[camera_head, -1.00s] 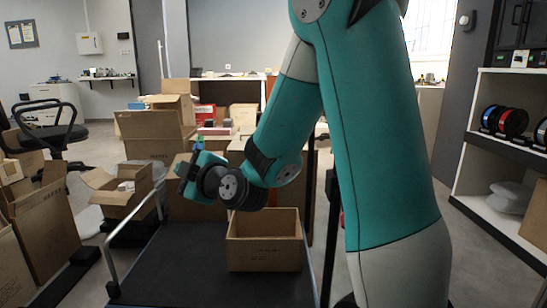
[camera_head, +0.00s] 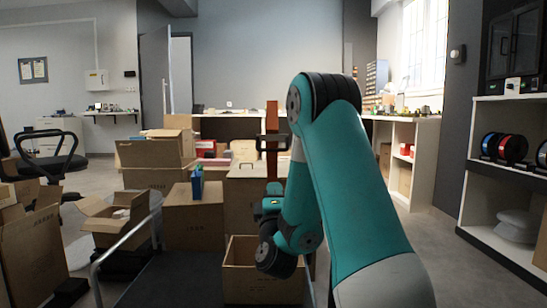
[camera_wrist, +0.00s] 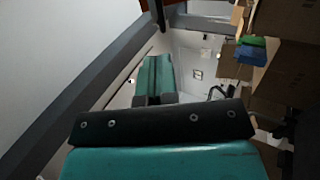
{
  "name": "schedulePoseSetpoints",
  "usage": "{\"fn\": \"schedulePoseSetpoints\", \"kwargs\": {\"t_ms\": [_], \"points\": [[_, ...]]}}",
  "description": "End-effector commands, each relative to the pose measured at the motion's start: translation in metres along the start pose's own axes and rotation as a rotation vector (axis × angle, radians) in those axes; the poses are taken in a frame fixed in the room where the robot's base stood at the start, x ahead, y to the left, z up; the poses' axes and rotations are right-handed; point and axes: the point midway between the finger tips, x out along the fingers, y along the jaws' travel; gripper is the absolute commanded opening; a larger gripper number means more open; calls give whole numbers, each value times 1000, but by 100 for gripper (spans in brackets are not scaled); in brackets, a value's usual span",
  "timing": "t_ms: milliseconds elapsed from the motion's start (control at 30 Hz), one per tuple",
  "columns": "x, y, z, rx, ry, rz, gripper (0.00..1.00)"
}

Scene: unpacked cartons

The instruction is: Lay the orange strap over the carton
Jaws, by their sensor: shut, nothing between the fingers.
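An open, empty-looking brown carton (camera_head: 262,291) stands on the dark platform in front of me, partly hidden by my wrist. My gripper (camera_head: 272,143) points upward above and behind the carton in the picture, clear of it; its fingers are shut and hold nothing. A narrow reddish-orange upright strip (camera_head: 272,118) shows at the gripper, above and below its dark fingers. It may be the orange strap, but I cannot tell whether it touches the gripper or stands behind it.
A metal rail (camera_head: 124,238) edges the platform's left side. Brown cartons (camera_head: 194,214) are stacked behind it, with a blue item (camera_head: 197,184) on one. More open cartons (camera_head: 113,224) lie left. A white shelf with spools (camera_head: 505,147) stands right. Open floor shows between platform and shelf.

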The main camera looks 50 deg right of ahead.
Motion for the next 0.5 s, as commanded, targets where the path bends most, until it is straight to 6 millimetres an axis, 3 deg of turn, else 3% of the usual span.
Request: {"fn": "schedulePoseSetpoints", "kwargs": {"t_ms": [500], "points": [[62,8,0,-1,1,-3,0]]}}
